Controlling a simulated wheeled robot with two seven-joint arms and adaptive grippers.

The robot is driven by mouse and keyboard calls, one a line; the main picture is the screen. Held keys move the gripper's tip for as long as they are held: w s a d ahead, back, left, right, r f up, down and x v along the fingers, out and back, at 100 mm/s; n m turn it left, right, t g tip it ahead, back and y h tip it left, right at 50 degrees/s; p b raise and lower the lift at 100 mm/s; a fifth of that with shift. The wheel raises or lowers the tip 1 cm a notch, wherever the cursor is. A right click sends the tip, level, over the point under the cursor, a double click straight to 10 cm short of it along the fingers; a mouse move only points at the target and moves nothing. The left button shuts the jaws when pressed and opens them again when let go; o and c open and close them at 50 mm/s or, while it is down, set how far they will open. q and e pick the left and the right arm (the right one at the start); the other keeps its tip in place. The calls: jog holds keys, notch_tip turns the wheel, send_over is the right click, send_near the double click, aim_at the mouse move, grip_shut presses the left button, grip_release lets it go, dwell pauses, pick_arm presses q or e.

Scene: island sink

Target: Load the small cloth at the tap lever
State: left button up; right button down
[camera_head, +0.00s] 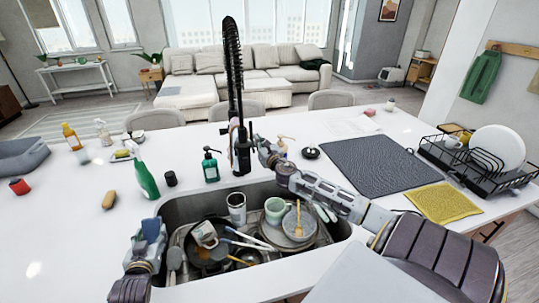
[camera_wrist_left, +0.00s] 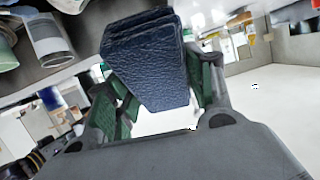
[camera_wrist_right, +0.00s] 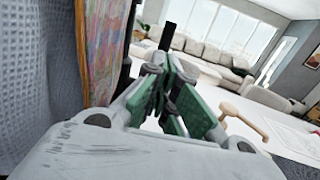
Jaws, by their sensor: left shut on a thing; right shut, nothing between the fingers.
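The black tap (camera_head: 240,150) stands behind the sink. My right gripper (camera_head: 262,145) is shut and empty close to the tap's right side. In the right wrist view, a grey-blue waffle cloth (camera_wrist_right: 35,70) and a colourful patterned cloth (camera_wrist_right: 103,45) hang left of the shut fingers (camera_wrist_right: 160,75), apart from them. The tap lever is not clear.
The sink (camera_head: 180,208) holds pans, plates, cups and utensils. A green spray bottle (camera_head: 143,175) and a teal soap pump (camera_head: 210,167) stand behind it. A dark mat (camera_head: 370,165), yellow cloth (camera_head: 443,203) and dish rack (camera_head: 470,165) lie right. The counter's left front is clear.

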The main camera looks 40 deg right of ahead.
aim_at(148, 219)
pick_arm(q)
jog(key=shift+w+d+f, duration=0.15)
jog(key=shift+w, duration=0.1)
jog(key=shift+s, duration=0.2)
jog(key=shift+w+f, duration=0.1)
jog(key=shift+f, duration=0.05)
jog(key=shift+f+b, duration=0.25)
jog(key=shift+b, duration=0.25)
pick_arm(e)
jog(key=v, duration=0.9)
jog(key=shift+s+r, duration=0.2)
pick_arm(q)
jog(key=shift+r, duration=0.1)
dwell(0.4)
